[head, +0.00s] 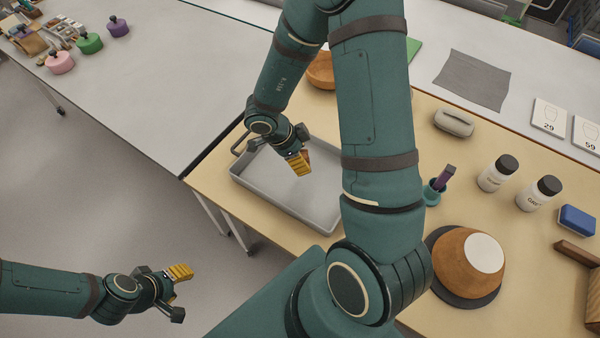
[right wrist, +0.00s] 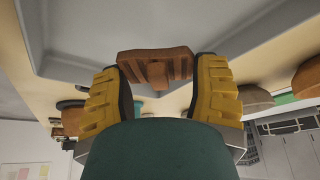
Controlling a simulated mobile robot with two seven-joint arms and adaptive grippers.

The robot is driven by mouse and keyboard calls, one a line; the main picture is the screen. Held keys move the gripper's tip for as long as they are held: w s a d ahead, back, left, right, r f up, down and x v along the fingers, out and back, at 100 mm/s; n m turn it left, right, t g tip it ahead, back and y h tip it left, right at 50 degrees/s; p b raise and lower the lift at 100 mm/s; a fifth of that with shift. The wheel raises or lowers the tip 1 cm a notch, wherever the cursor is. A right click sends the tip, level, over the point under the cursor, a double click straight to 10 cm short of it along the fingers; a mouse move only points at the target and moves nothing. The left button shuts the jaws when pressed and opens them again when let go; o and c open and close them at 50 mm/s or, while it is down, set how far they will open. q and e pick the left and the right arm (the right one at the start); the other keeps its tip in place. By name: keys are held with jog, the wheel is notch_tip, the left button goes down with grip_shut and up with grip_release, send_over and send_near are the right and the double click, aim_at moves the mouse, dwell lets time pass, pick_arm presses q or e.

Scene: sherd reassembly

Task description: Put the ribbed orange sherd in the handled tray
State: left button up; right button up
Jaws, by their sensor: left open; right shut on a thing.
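The grey handled tray (head: 262,183) lies on the tan table, with one handle showing at its left end; my right arm hides its right part. My right gripper (head: 300,164) is over the inside of the tray. In the right wrist view, my right gripper (right wrist: 160,95) is shut on the ribbed orange sherd (right wrist: 155,62), a brown-orange piece with raised ribs held between the yellow fingertips. The sherd is mostly hidden in the head view. I cannot tell its exact height above the tray floor. My left gripper (head: 182,285) is open and empty, over the floor away from the table.
An orange bowl-shaped vessel with a white patch (head: 464,255) sits on a dark round base at right. Another orange bowl (head: 321,70) stands behind my right arm. A teal cup (head: 434,190), two white bottles (head: 497,174) and a grey case (head: 454,122) stand right of the arm.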

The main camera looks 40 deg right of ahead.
notch_tip(320, 180, down, 7)
jog(key=b, duration=0.2)
jog(key=shift+b, duration=0.35)
jog(key=shift+r, duration=0.15)
jog(key=o, duration=1.1)
jog(key=p+v, duration=0.5)
jog(key=v, duration=0.7)
